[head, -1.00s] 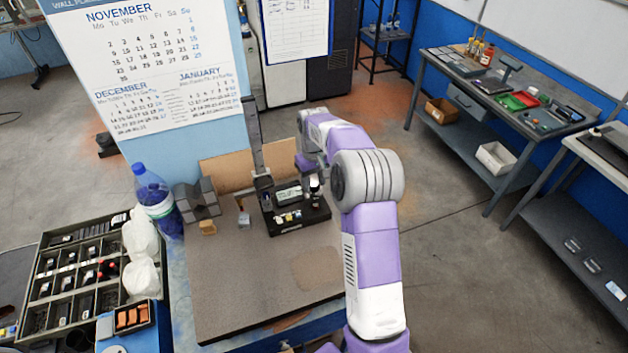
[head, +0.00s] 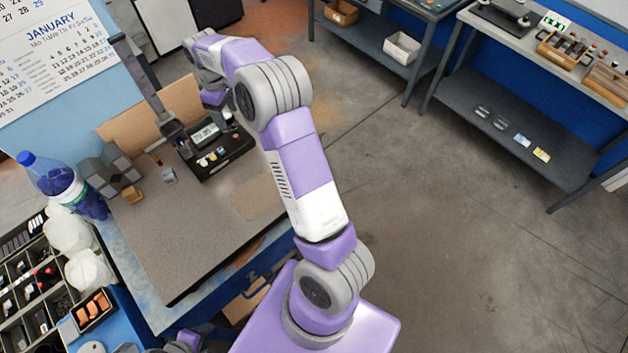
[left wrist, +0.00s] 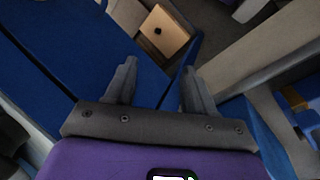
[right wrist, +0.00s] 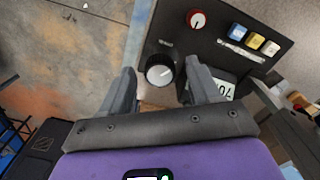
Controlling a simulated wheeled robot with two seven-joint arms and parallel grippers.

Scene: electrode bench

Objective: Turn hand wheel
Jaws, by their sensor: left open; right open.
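A black instrument box (head: 240,150) with a display and several small controls sits on the bench mat. In the right wrist view its panel (right wrist: 212,22) carries a red dial (right wrist: 197,19), coloured buttons and a round black knob (right wrist: 160,72) with a pale face. I cannot tell for certain that this knob is the hand wheel. My right gripper (right wrist: 160,66) is open, with its fingertips on either side of the knob; contact is unclear. In the head view it is at the box's far side, fingertips hidden. My left gripper (left wrist: 159,66) is open and empty, low beside blue surfaces.
A dark upright post (head: 145,80) rises beside the box. Grey blocks (head: 108,172), a blue bottle (head: 62,185) and a parts organiser (head: 30,285) stand at the left. The front of the mat (head: 190,240) is clear. A shelf bench (head: 520,125) stands at right.

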